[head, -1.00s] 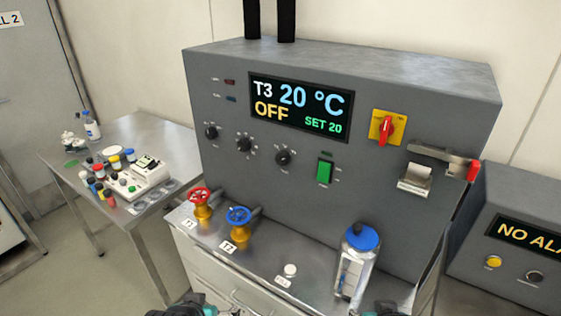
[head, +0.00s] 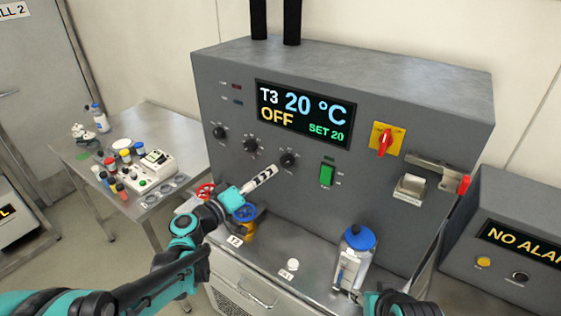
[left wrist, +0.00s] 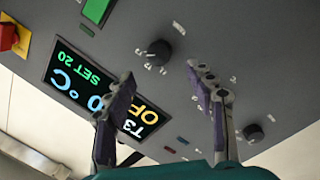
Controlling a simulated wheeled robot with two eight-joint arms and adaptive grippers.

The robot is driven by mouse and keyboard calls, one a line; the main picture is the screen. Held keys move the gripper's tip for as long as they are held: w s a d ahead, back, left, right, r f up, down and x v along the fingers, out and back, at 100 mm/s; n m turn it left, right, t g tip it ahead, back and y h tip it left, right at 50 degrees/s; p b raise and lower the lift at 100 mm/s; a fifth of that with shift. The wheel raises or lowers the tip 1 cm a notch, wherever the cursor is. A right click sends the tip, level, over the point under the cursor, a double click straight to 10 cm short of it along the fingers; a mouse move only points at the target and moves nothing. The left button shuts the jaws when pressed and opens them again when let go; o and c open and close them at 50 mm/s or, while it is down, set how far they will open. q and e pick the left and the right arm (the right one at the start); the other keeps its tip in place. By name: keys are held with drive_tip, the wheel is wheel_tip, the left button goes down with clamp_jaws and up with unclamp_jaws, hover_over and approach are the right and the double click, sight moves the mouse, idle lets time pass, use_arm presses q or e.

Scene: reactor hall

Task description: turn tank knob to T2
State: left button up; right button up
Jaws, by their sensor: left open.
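The grey panel has three black knobs: a left one (head: 219,132), a middle one (head: 250,145) and a right one (head: 288,159). The display (head: 303,112) reads T3, 20 °C, OFF, SET 20. My left gripper (head: 265,176) is raised in front of the panel, below the middle and right knobs. In the left wrist view its fingers (left wrist: 160,105) are spread and empty; the right knob (left wrist: 159,51) and left knob (left wrist: 252,132) show, the middle one seems hidden. My right gripper is only partly visible at the bottom edge.
Red (head: 205,192) and blue (head: 245,211) valve wheels stand below my left gripper. A blue-capped bottle (head: 356,255) stands on the bench to the right. The panel also carries a green switch (head: 326,174) and a red-yellow rotary switch (head: 386,139). A side table (head: 140,122) is at left.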

sight(284, 162)
use_arm(q)
drive_tip(key=b+x, duration=0.1)
drive_tip(key=x, duration=0.6)
drive_tip(key=shift+w+d, duration=0.15)
drive_tip(key=shift+d, duration=0.05)
drive_tip(key=shift+c, duration=0.4)
drive_tip(key=c, duration=1.1)
